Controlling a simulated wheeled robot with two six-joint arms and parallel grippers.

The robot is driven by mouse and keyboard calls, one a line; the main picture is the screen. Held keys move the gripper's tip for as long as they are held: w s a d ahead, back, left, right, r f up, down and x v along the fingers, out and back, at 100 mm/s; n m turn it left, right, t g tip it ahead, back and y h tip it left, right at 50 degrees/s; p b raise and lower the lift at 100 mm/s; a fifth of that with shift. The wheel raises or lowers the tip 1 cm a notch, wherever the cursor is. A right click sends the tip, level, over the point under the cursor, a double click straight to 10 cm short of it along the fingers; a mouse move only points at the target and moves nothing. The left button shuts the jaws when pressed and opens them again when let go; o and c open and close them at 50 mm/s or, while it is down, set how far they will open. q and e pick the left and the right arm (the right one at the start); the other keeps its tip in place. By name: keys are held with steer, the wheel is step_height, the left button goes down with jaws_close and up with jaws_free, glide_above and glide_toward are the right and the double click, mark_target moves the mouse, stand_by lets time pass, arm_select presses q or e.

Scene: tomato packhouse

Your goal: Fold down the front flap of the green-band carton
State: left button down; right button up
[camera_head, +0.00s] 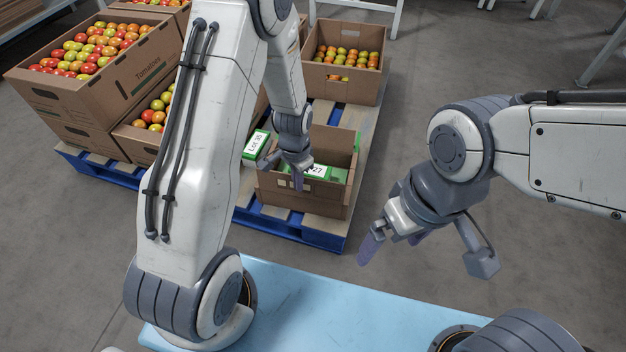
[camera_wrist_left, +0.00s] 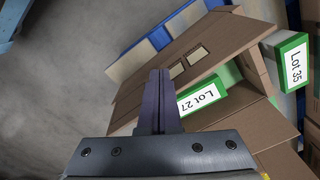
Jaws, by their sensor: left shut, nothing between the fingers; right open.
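The brown carton (camera_head: 335,200) stands on a blue pallet, with a green-edged Lot 27 label (camera_head: 316,171) showing at its top. In the left wrist view, a long brown front panel (camera_wrist_left: 225,35) with two pale patches lies beside the Lot 27 label (camera_wrist_left: 198,98). I cannot tell where the front flap ends and the wall begins. My left gripper (camera_head: 298,184) is shut and empty over the carton's front edge; its fingers (camera_wrist_left: 158,75) overlap the panel in the wrist view, and contact is unclear. My right gripper (camera_head: 425,262) is open and empty, right of the carton.
A green-edged Lot 35 piece (camera_head: 256,144) is left of the carton. Tomato cartons (camera_head: 130,75) and (camera_head: 345,80) stand behind on blue pallets (camera_head: 325,240). A light-blue surface (camera_head: 310,300) is in front.

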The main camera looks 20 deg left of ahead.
arm_select(q)
steer(key=w+p, duration=0.1)
steer(key=w, duration=0.3)
stand_by(0.5)
steer(key=shift+w+a+f, duration=0.1)
steer(key=shift+w+f+b, duration=0.25)
steer(key=shift+w+f, duration=0.4)
steer(key=shift+w, duration=0.2)
steer(key=shift+w+f+b, duration=0.25)
steer(key=shift+w+f, duration=0.35)
steer(key=shift+w, duration=0.2)
steer(key=shift+f, duration=0.15)
step_height(320, 180, up, 8)
steer(key=p, duration=0.7)
